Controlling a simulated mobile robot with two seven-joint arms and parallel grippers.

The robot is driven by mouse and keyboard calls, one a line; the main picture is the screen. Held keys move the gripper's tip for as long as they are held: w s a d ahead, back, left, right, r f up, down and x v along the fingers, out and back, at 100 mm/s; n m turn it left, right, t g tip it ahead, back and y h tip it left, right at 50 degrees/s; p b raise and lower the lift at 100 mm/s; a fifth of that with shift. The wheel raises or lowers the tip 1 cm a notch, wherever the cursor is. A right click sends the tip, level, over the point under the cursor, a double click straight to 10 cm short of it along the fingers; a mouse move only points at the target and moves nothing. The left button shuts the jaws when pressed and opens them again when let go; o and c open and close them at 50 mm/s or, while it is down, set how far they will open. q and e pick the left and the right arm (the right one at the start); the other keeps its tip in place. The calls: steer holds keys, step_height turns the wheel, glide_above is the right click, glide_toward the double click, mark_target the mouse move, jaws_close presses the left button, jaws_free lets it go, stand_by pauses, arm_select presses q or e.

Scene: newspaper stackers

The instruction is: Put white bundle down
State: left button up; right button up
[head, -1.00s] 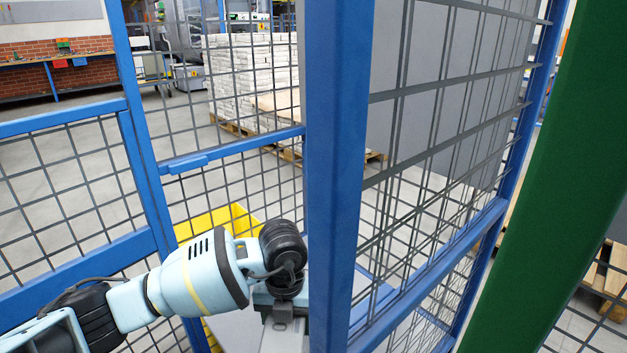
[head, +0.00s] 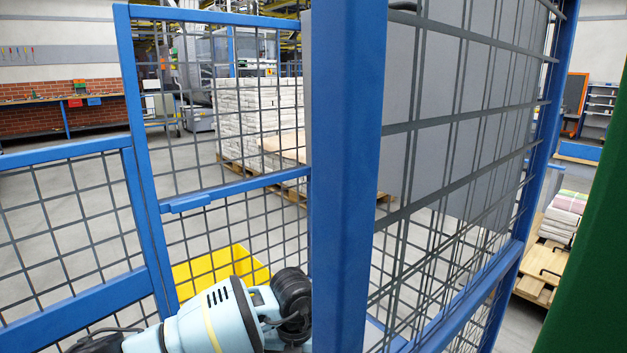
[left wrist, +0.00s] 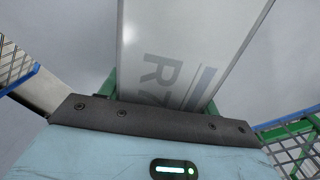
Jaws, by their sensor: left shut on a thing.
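My left gripper (left wrist: 160,98) is shut on the white bundle (left wrist: 190,40) in the left wrist view. The bundle's pale face carries grey letters and a blue-grey stripe, and it fills the upper middle of that view. Green finger parts show at both sides of its near end. In the head view my left arm comes in at the bottom, and its wrist ends beside a blue post. The left gripper's fingers and the bundle are not visible there. My right gripper is in neither current view. What lies under the bundle is hidden.
A blue post (head: 345,180) and mesh fence panels stand close in front. A yellow bin (head: 215,272) lies behind the mesh. A pallet stack of white bundles (head: 250,115) stands further back. Another pallet with stacked papers (head: 562,218) is at right, beside a green post (head: 590,270).

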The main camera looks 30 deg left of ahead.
arm_select(q)
steer(key=shift+f, duration=0.15)
stand_by(0.3)
steer(key=o, duration=1.8)
steer(key=shift+f, duration=0.1)
steer(key=shift+c, duration=0.2)
steer(key=r+p, duration=0.1)
steer(key=r, duration=0.7)
steer(key=r+p, duration=0.1)
steer(key=r, duration=0.4)
steer(key=shift+s+d+p, duration=0.1)
steer(key=shift+s+p, duration=0.2)
steer(key=shift+s, duration=0.05)
